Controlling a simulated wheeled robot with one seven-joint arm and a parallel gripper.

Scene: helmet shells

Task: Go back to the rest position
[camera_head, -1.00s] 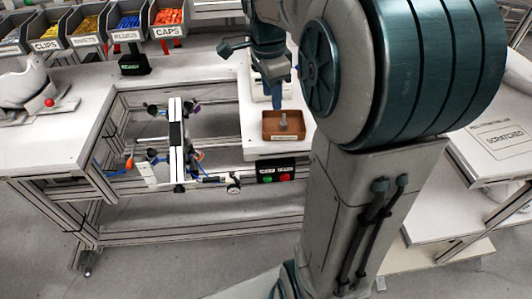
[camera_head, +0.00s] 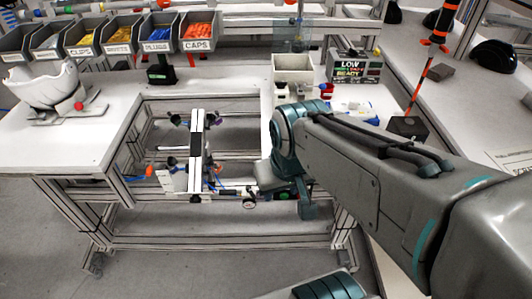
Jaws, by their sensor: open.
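My arm reaches in from the lower right, its grey forearm running to a teal joint near the middle of the view. My gripper (camera_head: 306,206) shows only in part, as teal pieces below that joint at the front edge of the bench. It is open; the arm hides much of it, and I see nothing held in it. A white helmet shell (camera_head: 42,88) sits on a stand on the left bench, apart from my gripper.
A clamp fixture (camera_head: 196,150) stands in the bench frame left of my arm. Labelled bins (camera_head: 136,38) line the back. A beige box (camera_head: 292,68) and a LOW/READY sign (camera_head: 355,66) stand behind the arm. An orange-and-black pole (camera_head: 420,75) rises at right.

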